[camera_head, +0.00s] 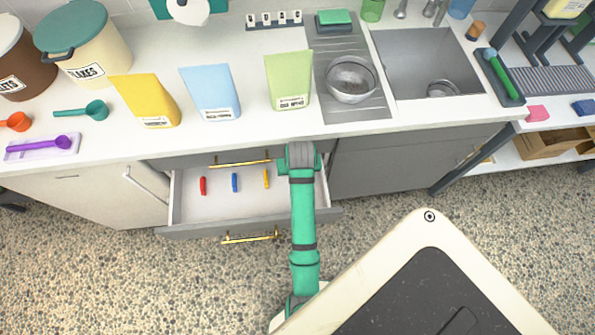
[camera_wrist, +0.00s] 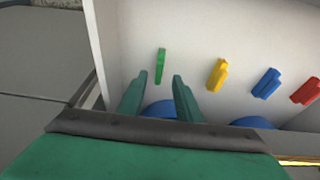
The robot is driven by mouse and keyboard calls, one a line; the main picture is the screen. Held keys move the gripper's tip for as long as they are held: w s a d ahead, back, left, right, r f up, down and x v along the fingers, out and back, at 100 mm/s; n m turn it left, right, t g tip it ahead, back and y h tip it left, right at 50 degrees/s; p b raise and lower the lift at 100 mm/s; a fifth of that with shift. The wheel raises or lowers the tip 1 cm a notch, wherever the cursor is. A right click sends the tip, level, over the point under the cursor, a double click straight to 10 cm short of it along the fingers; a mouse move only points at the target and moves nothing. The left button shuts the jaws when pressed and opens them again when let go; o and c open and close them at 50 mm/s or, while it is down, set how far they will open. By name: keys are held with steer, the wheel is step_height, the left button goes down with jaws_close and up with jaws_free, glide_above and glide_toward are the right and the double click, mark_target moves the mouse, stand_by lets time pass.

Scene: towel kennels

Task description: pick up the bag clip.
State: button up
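The open drawer (camera_head: 200,212) holds a row of small bag clips. In the head view I see a red clip (camera_head: 203,186), a blue clip (camera_head: 235,183) and a yellow clip (camera_head: 266,179). The wrist view also shows a green clip (camera_wrist: 161,66), with the yellow (camera_wrist: 217,75), blue (camera_wrist: 266,83) and red (camera_wrist: 306,91) clips to its right. My gripper (camera_wrist: 159,77) is open and empty, its fingers pointing toward the green clip, which shows between and just beyond the fingertips. My arm hides the green clip in the head view.
The white countertop (camera_head: 230,137) overhangs the drawer's back and carries yellow, blue and green bags, jars and scoops. The drawer wall (camera_wrist: 102,50) stands close to the left of my fingers. Rounded blue shapes (camera_wrist: 252,122), unclear in kind, show beyond my gripper's edge.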

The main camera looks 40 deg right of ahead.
steer(key=shift+x, duration=2.15)
steer(key=shift+s, duration=0.15)
jaws_close()
steer(key=shift+r, duration=0.2)
